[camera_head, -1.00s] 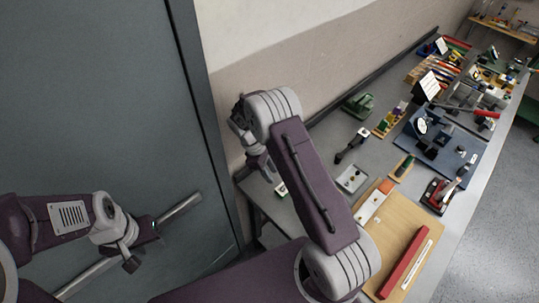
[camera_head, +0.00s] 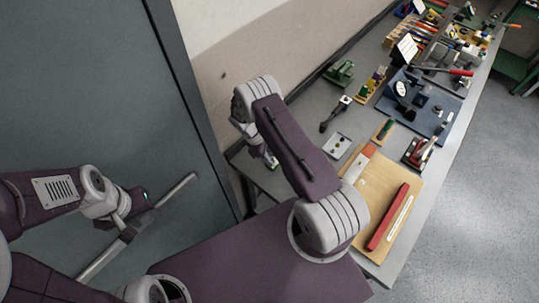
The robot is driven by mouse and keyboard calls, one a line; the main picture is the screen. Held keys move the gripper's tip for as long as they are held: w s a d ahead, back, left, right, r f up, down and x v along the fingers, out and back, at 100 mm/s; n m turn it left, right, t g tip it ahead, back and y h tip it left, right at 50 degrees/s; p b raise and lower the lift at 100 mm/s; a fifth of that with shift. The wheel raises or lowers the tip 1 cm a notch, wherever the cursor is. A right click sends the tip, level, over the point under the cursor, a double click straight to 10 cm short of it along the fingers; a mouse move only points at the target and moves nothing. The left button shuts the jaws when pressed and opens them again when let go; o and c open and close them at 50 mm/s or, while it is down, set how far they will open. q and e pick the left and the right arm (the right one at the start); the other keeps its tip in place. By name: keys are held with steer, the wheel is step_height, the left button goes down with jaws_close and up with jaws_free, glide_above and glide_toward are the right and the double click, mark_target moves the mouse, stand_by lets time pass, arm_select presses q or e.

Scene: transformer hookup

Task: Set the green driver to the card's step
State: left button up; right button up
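The green driver (camera_head: 386,129) lies on a small wooden holder (camera_head: 377,138) near the middle of the bench. A white card (camera_head: 407,46) stands tilted further back on the bench; its print is too small to read. My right gripper (camera_head: 270,163) hangs over the near left corner of the bench, left of the driver and well apart from it. It is small and partly hidden by my arm, so its opening is unclear. My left gripper (camera_head: 124,228) is at the far left, in front of the grey door and by its bar; its fingers cannot be made out.
A wooden board (camera_head: 411,205) with a red bar (camera_head: 388,216) lies at the bench's near end. A blue plate (camera_head: 440,120) with fixtures, a red-handled tool (camera_head: 461,72) and a green block (camera_head: 340,72) are further back.

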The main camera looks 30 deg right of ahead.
steer(key=shift+c, duration=0.6)
steer(key=c, duration=0.6)
